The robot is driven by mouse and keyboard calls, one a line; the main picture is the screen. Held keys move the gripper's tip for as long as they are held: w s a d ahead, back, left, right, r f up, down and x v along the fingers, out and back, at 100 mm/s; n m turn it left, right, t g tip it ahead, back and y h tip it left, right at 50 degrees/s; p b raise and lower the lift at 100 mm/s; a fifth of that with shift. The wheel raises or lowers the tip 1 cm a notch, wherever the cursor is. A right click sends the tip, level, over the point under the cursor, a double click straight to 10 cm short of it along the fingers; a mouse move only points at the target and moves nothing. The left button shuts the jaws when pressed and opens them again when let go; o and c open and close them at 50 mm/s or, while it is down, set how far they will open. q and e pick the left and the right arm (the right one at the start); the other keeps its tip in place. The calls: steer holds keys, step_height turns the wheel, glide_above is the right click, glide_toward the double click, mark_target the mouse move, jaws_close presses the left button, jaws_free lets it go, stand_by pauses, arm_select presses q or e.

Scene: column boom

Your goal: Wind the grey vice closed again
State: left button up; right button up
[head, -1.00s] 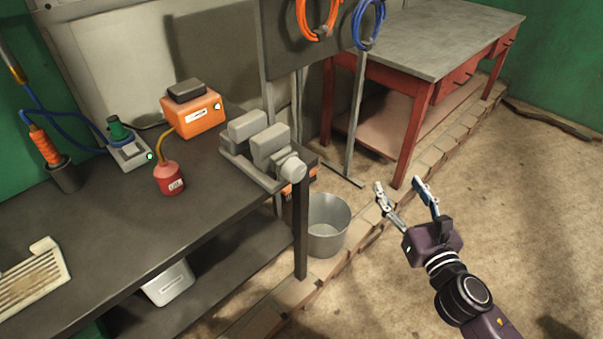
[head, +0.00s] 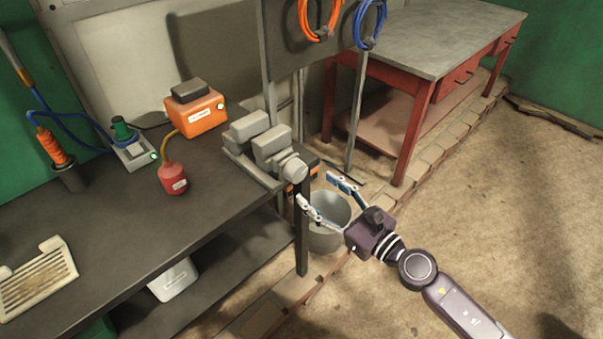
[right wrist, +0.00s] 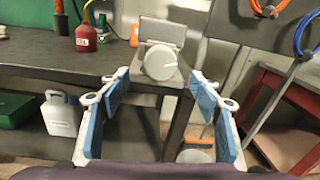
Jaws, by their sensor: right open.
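The grey vice (head: 252,150) sits at the right end of the dark workbench, with two blocky jaws and a gap between them. Its round knob (head: 294,170) sticks out at the bench's end, and it faces the camera in the right wrist view (right wrist: 160,62). A small white mark shows on the knob's face there. My right gripper (head: 318,190) is open and empty, just off the bench end, to the right of and nearer than the knob, not touching it. In the right wrist view the knob lies beyond the fingers, between them and above. My left gripper is not in view.
The dark workbench (head: 120,255) carries a red oil can (head: 173,180), an orange box (head: 196,115) and a soldering iron in its holder (head: 57,150). A metal bucket (head: 330,236) stands below the bench end. A red table (head: 440,45) is behind. The floor at right is clear.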

mark_target(300, 175)
steer(key=x, duration=0.6)
steer(key=shift+w+a+p, duration=0.3)
steer(key=shift+p, duration=0.1)
steer(key=c, duration=1.2)
